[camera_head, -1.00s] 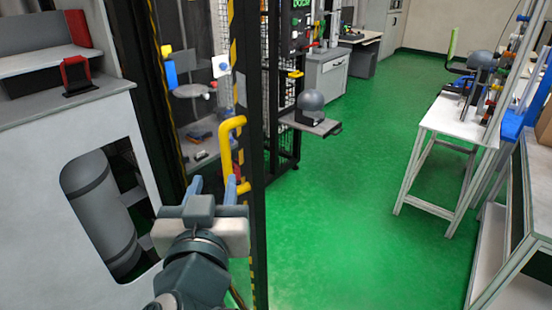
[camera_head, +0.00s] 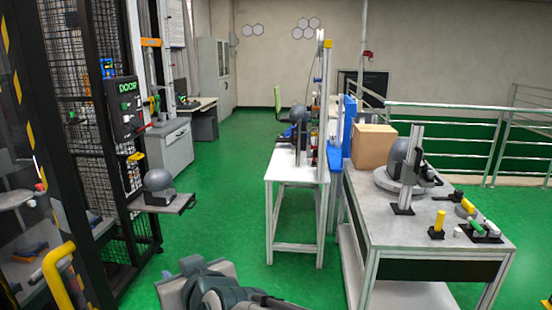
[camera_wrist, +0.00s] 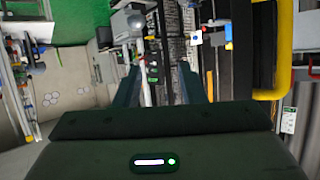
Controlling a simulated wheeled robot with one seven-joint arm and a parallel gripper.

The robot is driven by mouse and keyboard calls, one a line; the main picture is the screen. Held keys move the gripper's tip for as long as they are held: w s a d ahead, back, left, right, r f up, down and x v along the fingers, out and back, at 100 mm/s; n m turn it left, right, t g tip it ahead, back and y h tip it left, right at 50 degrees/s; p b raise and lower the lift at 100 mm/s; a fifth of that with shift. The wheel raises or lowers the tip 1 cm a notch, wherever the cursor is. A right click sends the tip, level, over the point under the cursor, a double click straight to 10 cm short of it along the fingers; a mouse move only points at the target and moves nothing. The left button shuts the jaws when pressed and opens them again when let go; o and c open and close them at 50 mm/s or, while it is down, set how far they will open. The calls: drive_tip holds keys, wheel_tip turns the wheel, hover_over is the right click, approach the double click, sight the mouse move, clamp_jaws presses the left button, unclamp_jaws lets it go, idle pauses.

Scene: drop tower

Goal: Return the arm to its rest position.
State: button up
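My gripper shows in the wrist view (camera_wrist: 158,78) with its two dark fingers apart and nothing between them. In the head view only part of my arm shows at the bottom edge, folded low; the fingertips cannot be made out there. The yellow door handle (camera_head: 58,275) of the cage is at the lower left of the head view, apart from my arm. A yellow bar, likely the same handle, runs along the right side of the wrist view (camera_wrist: 284,50), clear of the fingers.
The black mesh cage with a DOOR panel (camera_head: 125,105) stands at left. A shelf (camera_head: 165,202) with a grey dome juts from it. A white table (camera_head: 298,170) and a grey workbench (camera_head: 425,228) stand at right. Green floor (camera_head: 215,235) between is clear.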

drive_tip(key=w+d+f+m+g+h+p, duration=0.1)
drive_tip(key=d+f+m+h, duration=0.1)
drive_tip(key=d, duration=0.6)
drive_tip(key=w+d+f+m+g+h+p, duration=0.1)
drive_tip(key=d+g+h, duration=0.15)
drive_tip(key=d, duration=0.55)
drive_tip(key=s+d+f+m+g+h+p, duration=0.1)
drive_tip(key=s+d, duration=0.3)
drive_tip(key=d, duration=0.4)
drive_tip(key=s+d+f+m+g+h+p, duration=0.1)
drive_tip(key=s+d+f+m+g+h, duration=0.1)
drive_tip(key=d, duration=0.7)
drive_tip(key=s+m+g+h, duration=0.1)
drive_tip(key=s, duration=0.1)
drive_tip(key=shift+s+f+m, duration=0.2)
drive_tip(key=shift+s+m, duration=0.15)
drive_tip(key=shift+m, duration=0.05)
drive_tip(key=shift+a, duration=0.1)
